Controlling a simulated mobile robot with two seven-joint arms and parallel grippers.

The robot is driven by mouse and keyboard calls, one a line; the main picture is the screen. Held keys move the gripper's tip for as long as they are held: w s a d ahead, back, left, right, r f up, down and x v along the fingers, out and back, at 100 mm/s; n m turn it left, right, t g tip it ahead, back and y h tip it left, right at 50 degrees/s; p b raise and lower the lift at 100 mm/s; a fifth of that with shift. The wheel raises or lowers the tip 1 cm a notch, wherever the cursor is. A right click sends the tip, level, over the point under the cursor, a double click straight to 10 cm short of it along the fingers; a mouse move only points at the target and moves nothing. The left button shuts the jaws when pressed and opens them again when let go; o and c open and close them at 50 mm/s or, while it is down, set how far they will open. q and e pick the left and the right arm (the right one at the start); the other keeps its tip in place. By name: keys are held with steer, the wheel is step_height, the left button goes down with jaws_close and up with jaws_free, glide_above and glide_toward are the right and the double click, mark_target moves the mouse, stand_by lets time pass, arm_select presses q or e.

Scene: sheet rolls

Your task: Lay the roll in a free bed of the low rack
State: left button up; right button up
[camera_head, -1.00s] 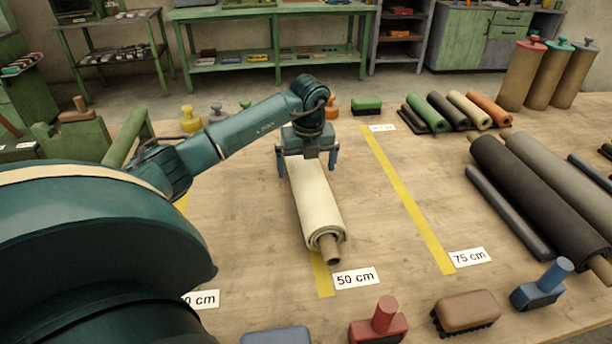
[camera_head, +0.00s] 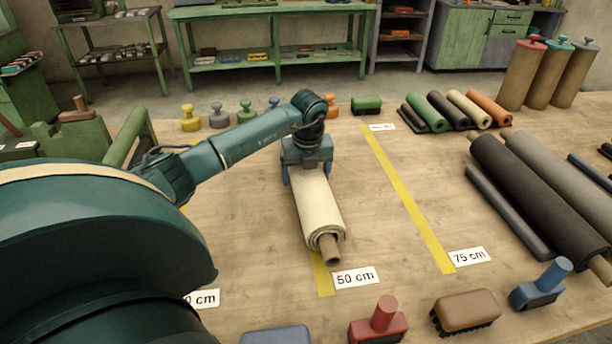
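A cream roll (camera_head: 318,212) with a brown core lies on the wooden table, its near end by the 50 cm label. My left gripper (camera_head: 306,172) is over its far end, with fingers down at both sides, close against the roll. It appears shut on the roll, which still rests on the table. The low rack is not clear to me. A green wooden frame (camera_head: 75,143) at the left is partly hidden by my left arm. At the right lie a large black roll (camera_head: 535,195) and a grey roll (camera_head: 570,178). My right gripper is not in view.
A red-handled block (camera_head: 379,322), a brown brush (camera_head: 466,312) and a blue-handled block (camera_head: 541,284) stand along the front. Small rolls (camera_head: 455,111) lie at the back right. Yellow tape (camera_head: 408,200) crosses bare table right of the cream roll.

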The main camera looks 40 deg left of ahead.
arm_select(q)
steer(key=c, duration=1)
steer(key=shift+w+a+r, duration=0.1)
steer(key=shift+w+r, duration=0.05)
steer(key=shift+r, duration=0.15)
steer(key=shift+c, duration=0.2)
